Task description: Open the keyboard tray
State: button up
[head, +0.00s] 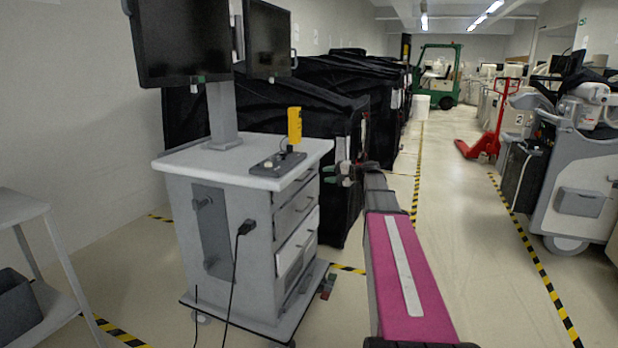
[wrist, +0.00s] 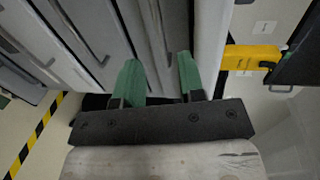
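A grey and white cart (head: 228,215) stands left of centre in the head view, with a stack of handled fronts on its right side. The topmost narrow front (head: 297,184), just under the white top, appears to be the keyboard tray; it looks shut. It also shows in the wrist view (wrist: 168,35), with a dark handle along it. My gripper (head: 329,173) is right of this front at about its height. In the wrist view my gripper's green fingers (wrist: 158,72) are apart, with nothing seen between them, pointing at the tray front. I cannot tell whether they touch it.
Two monitors (head: 180,45) and a yellow device (head: 294,125) are on the cart. A lower white drawer front (head: 297,240) seems to protrude slightly. Black-covered carts (head: 340,110) stand behind. A grey shelf (head: 25,215) is at left. Open floor (head: 470,250) lies to the right.

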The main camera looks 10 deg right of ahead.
aim_at(310, 175)
jog(key=x, duration=0.9)
grip_shut()
